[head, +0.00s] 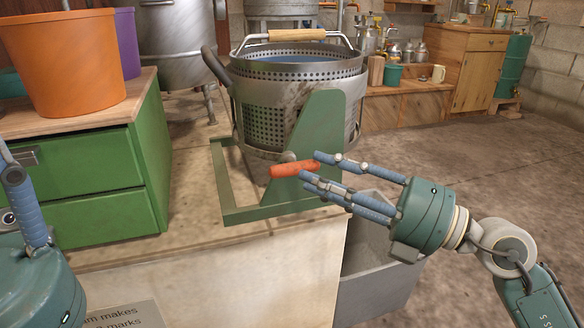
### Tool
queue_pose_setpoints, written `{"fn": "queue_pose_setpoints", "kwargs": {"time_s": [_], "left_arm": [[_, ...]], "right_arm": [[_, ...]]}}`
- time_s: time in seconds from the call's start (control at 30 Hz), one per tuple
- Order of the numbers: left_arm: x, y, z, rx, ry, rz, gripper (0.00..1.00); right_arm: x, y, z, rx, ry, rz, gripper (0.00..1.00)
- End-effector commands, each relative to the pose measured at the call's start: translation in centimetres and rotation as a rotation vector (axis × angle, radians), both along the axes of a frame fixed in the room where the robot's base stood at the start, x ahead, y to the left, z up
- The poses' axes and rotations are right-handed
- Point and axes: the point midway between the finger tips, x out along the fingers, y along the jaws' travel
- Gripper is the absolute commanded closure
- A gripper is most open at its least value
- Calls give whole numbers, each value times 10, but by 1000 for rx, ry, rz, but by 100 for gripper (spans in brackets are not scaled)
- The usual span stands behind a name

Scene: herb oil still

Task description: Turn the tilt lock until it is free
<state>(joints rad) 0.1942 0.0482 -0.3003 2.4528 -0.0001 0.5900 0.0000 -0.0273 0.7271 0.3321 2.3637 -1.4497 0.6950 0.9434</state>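The tilt lock shows as a short orange-red handle (293,169) on the front of a green stand (318,128). The stand's plate rises in front of a perforated metal basket (265,115) in a frame. The handle lies nearly level, its left end slightly lower. My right gripper (312,167) is open, coming from the right, with its blue fingertips apart at the handle's right end; I cannot tell whether they touch it. My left gripper (25,205) is only partly in view at the lower left edge, away from the lock; its opening cannot be judged.
A green drawer cabinet (95,185) with an orange bucket (70,62) and a purple bucket (127,40) stands left of the stand. A grey bin (385,262) is below the counter's right edge. Open floor (470,160) lies to the right.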

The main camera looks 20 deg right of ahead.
Motion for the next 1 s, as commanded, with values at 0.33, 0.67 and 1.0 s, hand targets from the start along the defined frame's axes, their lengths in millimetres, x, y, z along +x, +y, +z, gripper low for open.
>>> {"fn": "queue_pose_setpoints", "kwargs": {"time_s": [0.33, 0.67, 1.0], "left_arm": [[-1, 0, 0, 0, -6, 1, 52], [-1, -1, 0, 0, -5, 1, 52], [-1, -1, 1, 1, -6, 0, 52]], "right_arm": [[32, 34, 7, 4, -2, 0, 66], [36, 39, 7, 3, 2, 0, 66], [36, 39, 7, 2, 1, -1, 100]]}}
